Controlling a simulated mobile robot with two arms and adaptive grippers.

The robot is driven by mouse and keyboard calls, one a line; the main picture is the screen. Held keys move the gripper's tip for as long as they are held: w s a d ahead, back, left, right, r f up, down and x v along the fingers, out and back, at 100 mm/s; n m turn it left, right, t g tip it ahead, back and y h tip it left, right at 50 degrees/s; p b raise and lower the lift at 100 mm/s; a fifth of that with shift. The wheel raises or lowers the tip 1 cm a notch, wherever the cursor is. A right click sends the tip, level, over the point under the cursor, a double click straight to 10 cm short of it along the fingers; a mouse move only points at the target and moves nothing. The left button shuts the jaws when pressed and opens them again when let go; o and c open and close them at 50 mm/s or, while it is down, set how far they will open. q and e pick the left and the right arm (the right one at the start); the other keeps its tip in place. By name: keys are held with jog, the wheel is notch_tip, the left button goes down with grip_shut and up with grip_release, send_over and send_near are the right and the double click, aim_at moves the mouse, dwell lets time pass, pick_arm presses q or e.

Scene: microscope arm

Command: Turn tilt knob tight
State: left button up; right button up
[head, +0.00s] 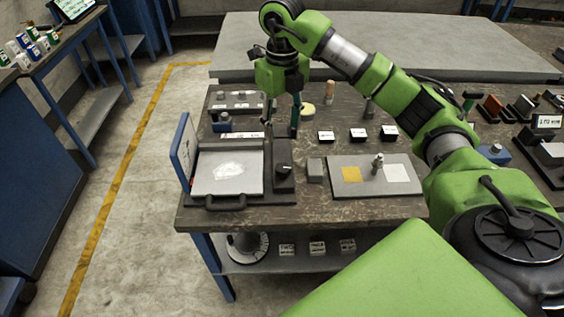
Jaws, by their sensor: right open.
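A device with a flat pale plate (230,170) stands at the left front of the bench, with a dark handle at its front and an upright blue panel (184,150) at its left. A black knob (284,171) with a light mark sits on the dark block at the device's right side. I cannot tell for sure that it is the tilt knob. My right gripper (282,130) points down above the back right of the device, behind the knob and apart from it. Its fingers are spread with nothing seen between them. My left gripper is not in view.
A grey board (345,188) with a yellow square, a white square and a small metal post lies to the right. A small grey block (315,170) stands between it and the device. Several small labelled blocks stand behind. The bench's front strip is clear.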

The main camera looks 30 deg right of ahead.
aim_at(282, 166)
notch_tip(282, 166, down, 14)
jog(key=shift+r+p, duration=0.2)
jog(key=shift+p, duration=1.05)
jog(key=c, duration=1.1)
